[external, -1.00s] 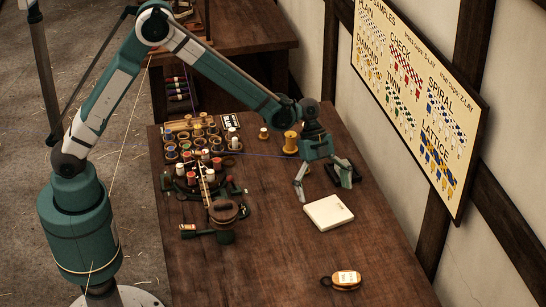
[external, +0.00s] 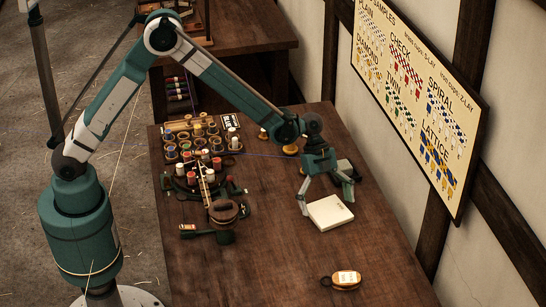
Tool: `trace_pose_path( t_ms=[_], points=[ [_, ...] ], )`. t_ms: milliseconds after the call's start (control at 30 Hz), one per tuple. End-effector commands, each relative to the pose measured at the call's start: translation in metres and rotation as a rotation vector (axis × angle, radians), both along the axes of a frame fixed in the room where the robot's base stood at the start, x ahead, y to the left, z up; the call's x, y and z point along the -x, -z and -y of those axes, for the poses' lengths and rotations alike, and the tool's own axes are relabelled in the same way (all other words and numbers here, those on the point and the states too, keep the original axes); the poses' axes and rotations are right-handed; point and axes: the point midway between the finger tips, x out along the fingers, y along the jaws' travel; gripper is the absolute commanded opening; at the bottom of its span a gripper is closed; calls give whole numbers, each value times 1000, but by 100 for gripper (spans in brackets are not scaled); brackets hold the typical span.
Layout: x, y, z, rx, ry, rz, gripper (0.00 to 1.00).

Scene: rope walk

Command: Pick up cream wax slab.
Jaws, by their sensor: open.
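The cream wax slab (external: 331,213) lies flat on the brown wooden table. It is a pale square block with a small dark mark near its upper right edge. My gripper (external: 328,209) is open, its two fingers spread on either side of the slab's far part. The left fingertip is close to the slab's left edge and the right fingertip is close to its upper right corner. I cannot tell whether either finger touches the slab.
A wooden tag with a cream label (external: 345,280) lies near the front. Several spools (external: 200,135) and a bobbin stand with colored bobbins (external: 205,170) crowd the table's left. The front middle of the table is clear.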

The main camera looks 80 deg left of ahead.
Motion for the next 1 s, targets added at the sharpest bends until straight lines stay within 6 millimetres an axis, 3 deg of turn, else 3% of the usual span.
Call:
trace_pose_path(
  t_ms=[200, 467, 767, 1000],
  points=[
    [0, 0, 0, 0, 0, 0, 97],
    [0, 0, 0, 0, 0, 0, 63],
    [0, -2, 0, 0, 0, 0, 63],
    [0, -18, 0, 0, 0, 0, 63]
  ],
)
